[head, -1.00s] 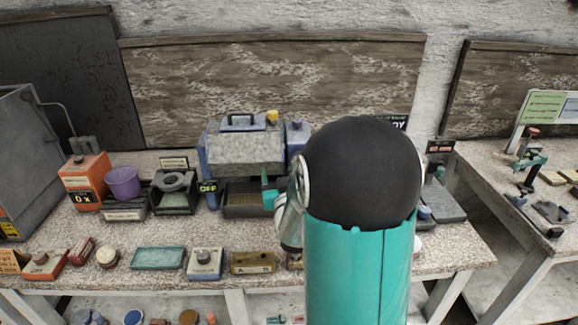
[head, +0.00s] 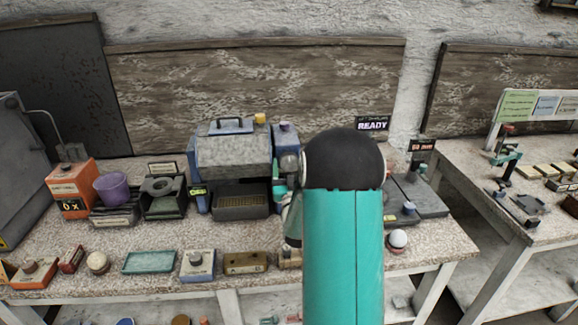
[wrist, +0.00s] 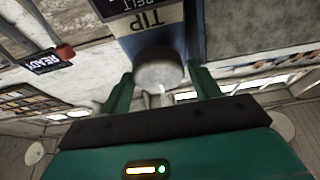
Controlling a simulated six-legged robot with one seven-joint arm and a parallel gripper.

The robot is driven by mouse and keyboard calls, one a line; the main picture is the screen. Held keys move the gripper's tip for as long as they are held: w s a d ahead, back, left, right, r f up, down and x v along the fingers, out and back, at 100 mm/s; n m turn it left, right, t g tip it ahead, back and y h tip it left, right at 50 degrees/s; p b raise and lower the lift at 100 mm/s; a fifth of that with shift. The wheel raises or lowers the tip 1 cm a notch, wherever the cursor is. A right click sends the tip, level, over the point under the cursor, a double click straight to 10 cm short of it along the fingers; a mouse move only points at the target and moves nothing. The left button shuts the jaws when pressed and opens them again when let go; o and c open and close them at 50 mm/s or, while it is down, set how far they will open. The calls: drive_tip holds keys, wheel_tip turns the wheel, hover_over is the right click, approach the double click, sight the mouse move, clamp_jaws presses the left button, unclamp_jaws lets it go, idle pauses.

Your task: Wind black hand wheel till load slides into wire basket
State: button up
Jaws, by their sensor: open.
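The machine has a grey drum (head: 232,156) between blue end posts. A dark basket (head: 241,213) with a mesh-like inside sits below the drum and looks empty. A round, dull grey knob (head: 289,163) sits on the right post; it is the only wheel-like part I see there, and it looks grey rather than black. In the wrist view the knob (wrist: 158,70) is below a "TIP" label. My gripper (wrist: 163,90) is open, its green fingers either side of the knob's near face; contact is unclear. In the head view my gripper (head: 280,182) is partly hidden by my arm.
A sign reading "READY" (head: 372,125) stands behind my arm. A purple cup (head: 112,187), an orange box (head: 72,188) and a dark stand (head: 162,197) are to the left. Small boxes and a green tray (head: 148,262) line the front edge. A white ball (head: 398,238) sits at right.

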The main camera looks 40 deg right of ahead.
drive_tip(key=shift+d+r, duration=0.2)
drive_tip(key=shift+w, duration=0.15)
drive_tip(key=shift+c, duration=0.2)
drive_tip(key=c, duration=0.6)
